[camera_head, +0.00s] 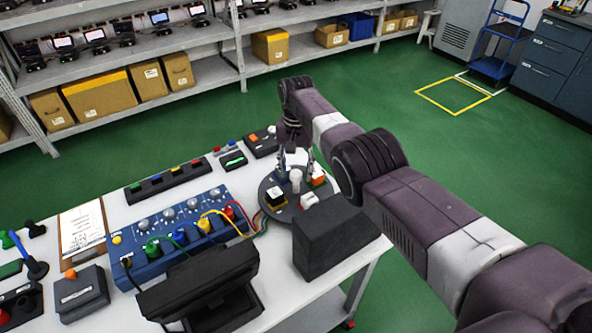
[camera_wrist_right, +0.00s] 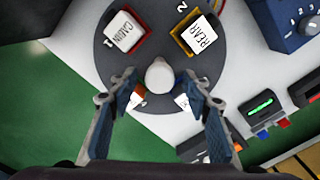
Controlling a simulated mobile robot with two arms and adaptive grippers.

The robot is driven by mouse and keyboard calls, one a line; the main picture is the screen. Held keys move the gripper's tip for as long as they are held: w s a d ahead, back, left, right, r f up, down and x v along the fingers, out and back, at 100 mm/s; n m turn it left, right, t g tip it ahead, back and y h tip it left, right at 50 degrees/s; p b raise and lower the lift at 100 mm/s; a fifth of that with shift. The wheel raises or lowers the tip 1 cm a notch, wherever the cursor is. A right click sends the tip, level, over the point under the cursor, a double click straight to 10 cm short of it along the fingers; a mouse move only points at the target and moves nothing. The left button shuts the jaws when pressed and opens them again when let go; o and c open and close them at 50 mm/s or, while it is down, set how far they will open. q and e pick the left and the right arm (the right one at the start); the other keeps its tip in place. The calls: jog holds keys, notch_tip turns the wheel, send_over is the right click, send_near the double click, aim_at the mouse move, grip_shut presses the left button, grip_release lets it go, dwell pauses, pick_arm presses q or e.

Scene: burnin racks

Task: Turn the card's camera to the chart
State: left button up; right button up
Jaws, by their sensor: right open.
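A dark grey round turntable (camera_head: 272,208) sits at the table's far right; it also shows in the right wrist view (camera_wrist_right: 160,38). A white round knob (camera_head: 295,178) stands at its middle. Around it are small blocks, including a white one marked CABIN (camera_wrist_right: 124,32) by number 1 and one marked REAR (camera_wrist_right: 201,36) by number 2. My right gripper (camera_head: 297,163) points down over the turntable. Its open fingers stand either side of the knob (camera_wrist_right: 160,76), with gaps visible. The lower blocks are partly hidden by the fingers. I cannot identify a card or chart. My left gripper is not in view.
A blue box (camera_head: 160,258) with knobs and coloured cables stands left of the turntable. A black box (camera_head: 335,245) and a dark screen-like unit (camera_head: 200,285) stand in front. A clipboard (camera_head: 82,230) lies further left. Shelves (camera_head: 215,75) stand behind, across green floor.

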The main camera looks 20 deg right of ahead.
jog(key=shift+r, duration=0.1)
notch_tip(320, 180, up, 12)
dwell(0.5)
dwell(0.4)
